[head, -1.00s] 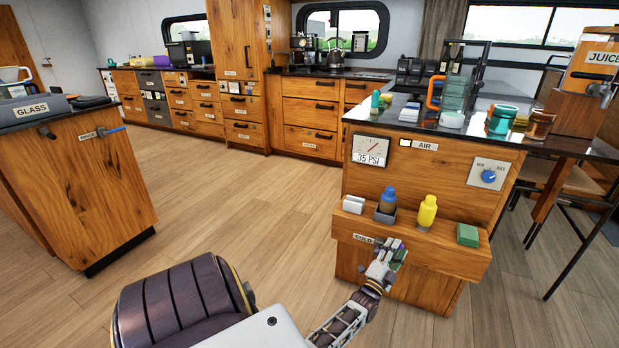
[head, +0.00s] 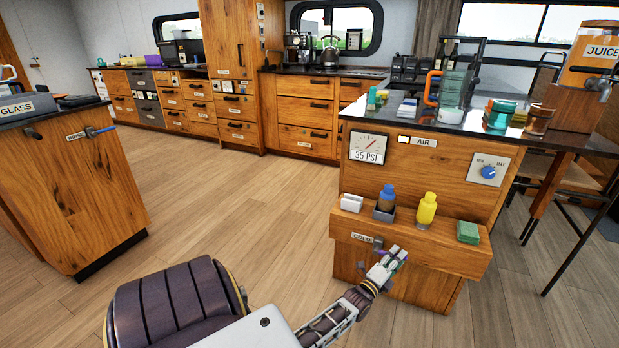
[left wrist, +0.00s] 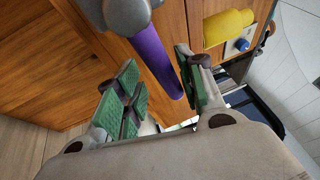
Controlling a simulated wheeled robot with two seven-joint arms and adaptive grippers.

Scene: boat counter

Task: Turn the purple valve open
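The purple valve has a straight purple handle (left wrist: 152,58) on a grey hub (left wrist: 127,14) against the wooden counter. In the left wrist view the handle runs between the two green-padded fingers of my left gripper (left wrist: 160,72). The fingers stand apart, with a gap visible beside the handle. In the head view my left gripper (head: 388,262) is just below the shelf at the counter front, by the "COLD" label (head: 363,238). The grey hub (head: 378,243) shows there, and the fingers mostly hide the handle. My right gripper is not in view.
A wooden shelf (head: 440,256) above the handle holds a blue-capped bottle (head: 387,199), a yellow bottle (head: 427,210) and a green sponge (head: 468,232). A gauge (head: 368,148) and a blue knob (head: 488,172) are on the panel above. The floor at left is clear.

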